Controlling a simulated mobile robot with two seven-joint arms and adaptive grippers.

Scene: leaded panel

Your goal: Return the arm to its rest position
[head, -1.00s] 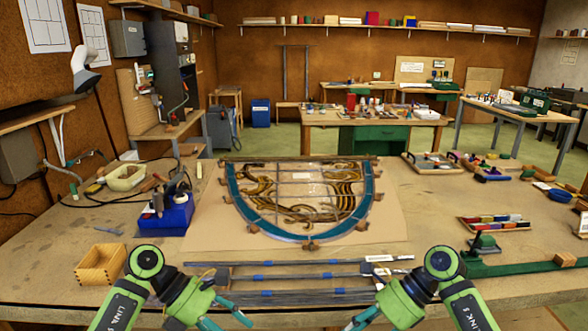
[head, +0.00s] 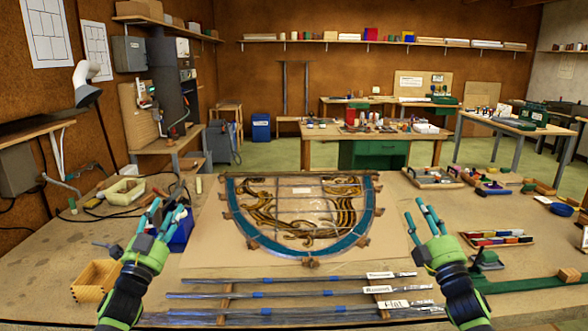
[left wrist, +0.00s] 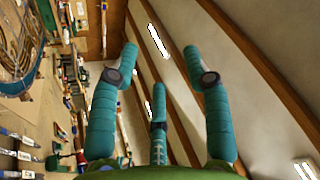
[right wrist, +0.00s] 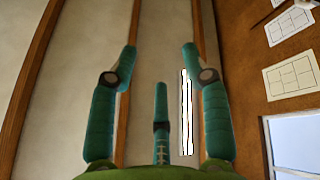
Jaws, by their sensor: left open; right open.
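My left gripper (head: 162,222) is raised over the left front of the workbench, fingers pointing up, open and empty. It partly hides the blue box behind it. My right gripper (head: 427,220) is raised over the right front of the bench, fingers up, open and empty. In the left wrist view, the spread teal fingers (left wrist: 158,75) have nothing between them, with the ceiling behind. In the right wrist view, the fingers (right wrist: 157,75) are also spread and empty, facing the ceiling and wall. The leaded panel (head: 300,249), with its blue curved border, lies flat between the grippers, touched by neither.
Lead strips (head: 290,294) with labels lie along the front of the bench. A wooden box (head: 95,282) stands front left, beside my left arm. A tray of coloured pieces (head: 497,239) and a green strip (head: 530,284) lie to the right. The space above the panel is clear.

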